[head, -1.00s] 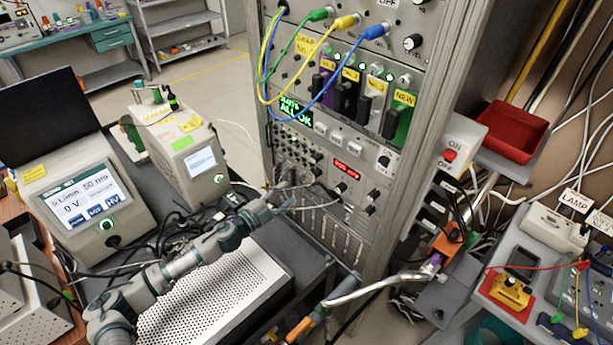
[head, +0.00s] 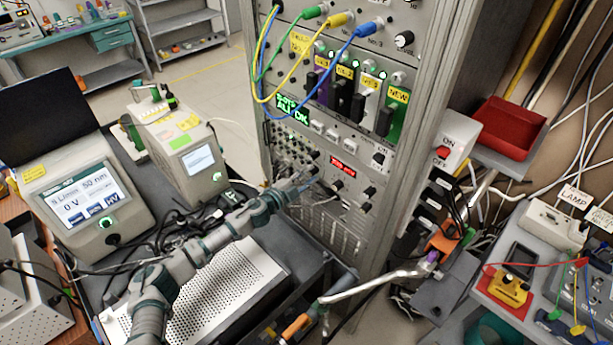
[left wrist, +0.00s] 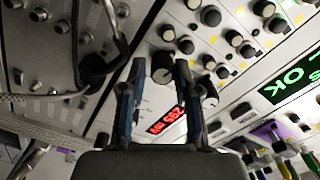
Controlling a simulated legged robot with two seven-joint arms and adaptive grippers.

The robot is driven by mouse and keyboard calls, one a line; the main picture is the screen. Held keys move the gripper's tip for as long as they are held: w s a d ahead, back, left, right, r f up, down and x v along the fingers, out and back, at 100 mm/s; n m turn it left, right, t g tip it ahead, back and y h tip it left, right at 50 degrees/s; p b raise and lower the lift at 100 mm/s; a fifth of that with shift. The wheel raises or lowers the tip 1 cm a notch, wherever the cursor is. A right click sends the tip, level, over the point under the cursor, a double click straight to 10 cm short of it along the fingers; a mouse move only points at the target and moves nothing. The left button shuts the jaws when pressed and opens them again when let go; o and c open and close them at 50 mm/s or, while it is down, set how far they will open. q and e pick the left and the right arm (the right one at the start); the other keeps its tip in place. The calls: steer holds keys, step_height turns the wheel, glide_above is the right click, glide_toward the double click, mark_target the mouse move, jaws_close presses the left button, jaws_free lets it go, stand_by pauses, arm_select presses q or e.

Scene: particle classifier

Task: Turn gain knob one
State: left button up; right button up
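My left gripper (head: 307,184) reaches the lower instrument panel (head: 352,190) of the rack in the head view. In the left wrist view its two fingers (left wrist: 160,68) are apart, pointing at the panel. A dark round knob with a pale rim (left wrist: 163,66) shows between the fingertips; I cannot tell whether they touch it. More small knobs (left wrist: 186,46) sit close by in rows. I cannot read which one is gain knob one. In the head view the arm hides part of the panel. My right gripper is not in view.
A red numeric display (head: 343,166) and a green "ALL OK" display (head: 293,112) are near the knobs. A black plug with a cable (left wrist: 93,68) sticks out beside the fingers. Yellow, green and blue cables (head: 357,42) hang above. A perforated metal box (head: 215,300) lies below my arm.

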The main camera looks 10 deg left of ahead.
arm_select(q)
steer(key=shift+d, duration=0.2)
jaws_close()
steer(key=shift+a+f+m+p, duration=0.1)
steer(key=shift+a+m+p, duration=0.25)
steer(key=shift+m+p, duration=0.3)
steer(key=shift+f+m, duration=0.2)
steer(key=shift+m, duration=0.25)
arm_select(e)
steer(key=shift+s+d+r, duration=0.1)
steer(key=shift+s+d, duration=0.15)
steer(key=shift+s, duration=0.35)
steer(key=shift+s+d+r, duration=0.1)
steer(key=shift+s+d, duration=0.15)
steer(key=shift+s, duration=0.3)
arm_select(q)
steer(key=shift+d, duration=0.1)
